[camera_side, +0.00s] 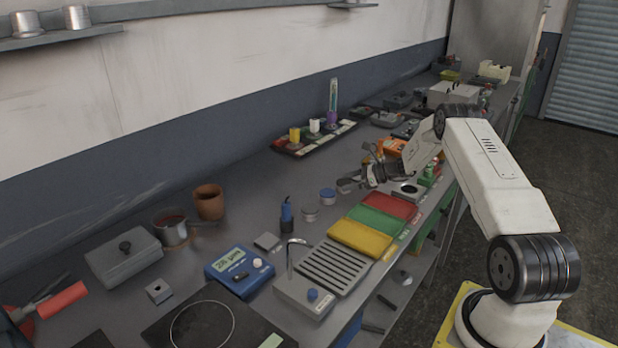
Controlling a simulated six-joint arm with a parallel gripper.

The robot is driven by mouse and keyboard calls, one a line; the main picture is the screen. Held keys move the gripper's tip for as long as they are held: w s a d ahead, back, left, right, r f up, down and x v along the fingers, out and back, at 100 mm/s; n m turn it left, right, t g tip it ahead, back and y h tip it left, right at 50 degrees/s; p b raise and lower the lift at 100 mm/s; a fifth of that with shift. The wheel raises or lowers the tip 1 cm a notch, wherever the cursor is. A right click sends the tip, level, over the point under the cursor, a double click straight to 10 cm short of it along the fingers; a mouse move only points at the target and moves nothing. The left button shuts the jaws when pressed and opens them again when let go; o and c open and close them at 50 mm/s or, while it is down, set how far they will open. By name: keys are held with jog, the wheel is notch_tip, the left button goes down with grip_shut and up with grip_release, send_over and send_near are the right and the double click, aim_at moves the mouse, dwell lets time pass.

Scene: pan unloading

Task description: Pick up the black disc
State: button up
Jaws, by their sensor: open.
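A small round black shape (407,188), possibly the black disc, sits on a grey piece just right of my gripper, behind the red tray. I cannot tell for sure whether it is a loose disc or an opening. My gripper (346,184) is open, with its fingers pointing left, low over the bench behind the coloured trays. I see nothing between the fingers. The gap between fingers and bench is too small to judge.
Red (391,205), green (376,221) and yellow (360,238) trays line the front edge beside a slatted rack (335,265).

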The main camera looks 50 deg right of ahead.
jog(key=shift+x, duration=1.2)
jog(key=c, duration=1.3)
jog(key=shift+r, duration=0.1)
jog(key=shift+r, duration=0.7)
jog(key=s+a+r, duration=0.6)
jog(key=s+r, duration=0.5)
jog(key=s, duration=0.1)
jog(key=shift+a+r, duration=0.2)
jog(key=shift+a, duration=0.2)
